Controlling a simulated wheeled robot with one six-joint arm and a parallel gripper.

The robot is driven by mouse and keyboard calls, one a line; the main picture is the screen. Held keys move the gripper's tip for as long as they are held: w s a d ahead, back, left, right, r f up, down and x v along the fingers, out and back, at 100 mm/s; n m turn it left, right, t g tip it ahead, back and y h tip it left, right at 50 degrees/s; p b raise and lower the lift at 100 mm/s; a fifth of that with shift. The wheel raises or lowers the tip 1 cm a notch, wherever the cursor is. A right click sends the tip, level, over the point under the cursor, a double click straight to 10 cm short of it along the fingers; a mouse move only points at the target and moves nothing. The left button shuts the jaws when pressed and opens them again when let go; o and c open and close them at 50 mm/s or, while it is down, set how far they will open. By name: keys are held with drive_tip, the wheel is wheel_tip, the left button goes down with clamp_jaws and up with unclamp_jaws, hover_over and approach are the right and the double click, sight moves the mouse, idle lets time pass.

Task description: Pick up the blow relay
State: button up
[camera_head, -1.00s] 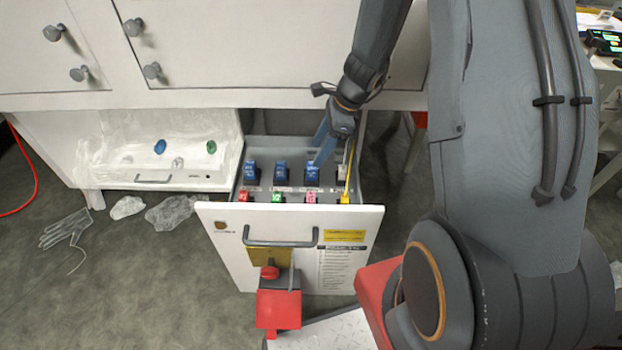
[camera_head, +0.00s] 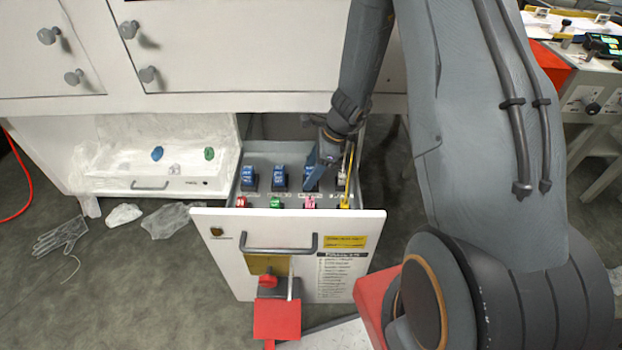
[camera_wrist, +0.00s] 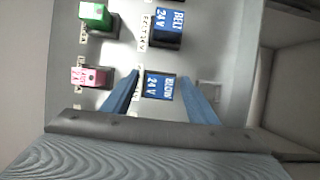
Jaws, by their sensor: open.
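The blow relay (camera_wrist: 159,87) is a blue block marked "BLOW 24 V" in the wrist view. In the head view it is the third blue block (camera_head: 309,180) in the open drawer, partly hidden by my gripper. My gripper (camera_head: 315,168) points down into the drawer at this relay. In the wrist view its two blue fingers (camera_wrist: 158,80) are apart, one on each side of the relay. I cannot tell whether they touch it.
A blue "BELT 24 V" relay (camera_wrist: 167,28), a green block (camera_wrist: 95,16) and a pink block (camera_wrist: 92,77) sit nearby. The drawer front (camera_head: 290,225) has a grey handle. A yellow strip (camera_head: 347,185) stands right of my gripper.

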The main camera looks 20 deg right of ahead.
drive_tip(key=c, duration=1.2)
